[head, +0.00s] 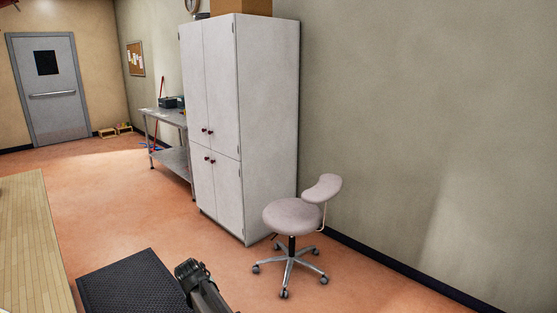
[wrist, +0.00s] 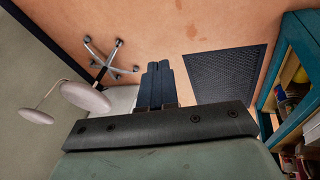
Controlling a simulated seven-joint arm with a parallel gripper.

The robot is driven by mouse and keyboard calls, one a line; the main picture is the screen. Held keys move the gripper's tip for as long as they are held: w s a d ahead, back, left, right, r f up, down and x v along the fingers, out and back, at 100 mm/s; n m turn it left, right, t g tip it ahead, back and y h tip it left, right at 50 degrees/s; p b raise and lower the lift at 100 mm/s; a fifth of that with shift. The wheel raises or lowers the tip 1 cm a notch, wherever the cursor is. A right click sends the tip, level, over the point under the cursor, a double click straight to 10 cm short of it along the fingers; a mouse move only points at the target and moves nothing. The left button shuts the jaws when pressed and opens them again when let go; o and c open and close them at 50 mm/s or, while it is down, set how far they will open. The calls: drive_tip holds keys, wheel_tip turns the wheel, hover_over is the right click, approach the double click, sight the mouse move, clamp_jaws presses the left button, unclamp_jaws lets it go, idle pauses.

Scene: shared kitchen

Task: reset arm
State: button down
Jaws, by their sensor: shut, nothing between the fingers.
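My gripper (wrist: 158,68) shows in the wrist view with its two dark fingers together. It is shut and empty, pointing out over the orange floor. In the head view, a dark part of my arm (head: 204,290) shows at the bottom edge, beside a black floor mat (head: 135,285); the fingers cannot be made out there.
A grey stool (head: 293,216) stands right of my arm, by a tall white cabinet (head: 270,125). A metal table (head: 165,116) stands beyond. A wooden top (head: 35,240) is at left. In the wrist view, a teal shelf (wrist: 289,62) holds items at right. Floor between is open.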

drive_tip(key=s+d+f+m+g, duration=0.15)
drive_tip(key=d+f, duration=0.25)
drive_tip(key=d, duration=0.8)
drive_tip(key=s+d+f+m+g, duration=0.1)
drive_tip(key=s+d+f+m, duration=0.2)
drive_tip(key=d, duration=0.9)
drive_tip(key=s+d+f+m+g+y, duration=0.1)
drive_tip(key=s+d+f, duration=0.2)
drive_tip(key=s+d, duration=0.35)
drive_tip(key=s+d+f+m, duration=0.1)
drive_tip(key=s+d+f, duration=0.25)
drive_tip(key=d, duration=0.65)
drive_tip(key=s+f+g, duration=0.3)
drive_tip(key=s+f, duration=0.7)
drive_tip(key=s, duration=0.5)
drive_tip(key=s+f+g, duration=0.4)
drive_tip(key=s+f, duration=0.6)
drive_tip(key=s, duration=0.5)
drive_tip(key=shift+s+d+f, duration=0.2)
drive_tip(key=shift+d+f, duration=0.1)
drive_tip(key=shift+d, duration=0.05)
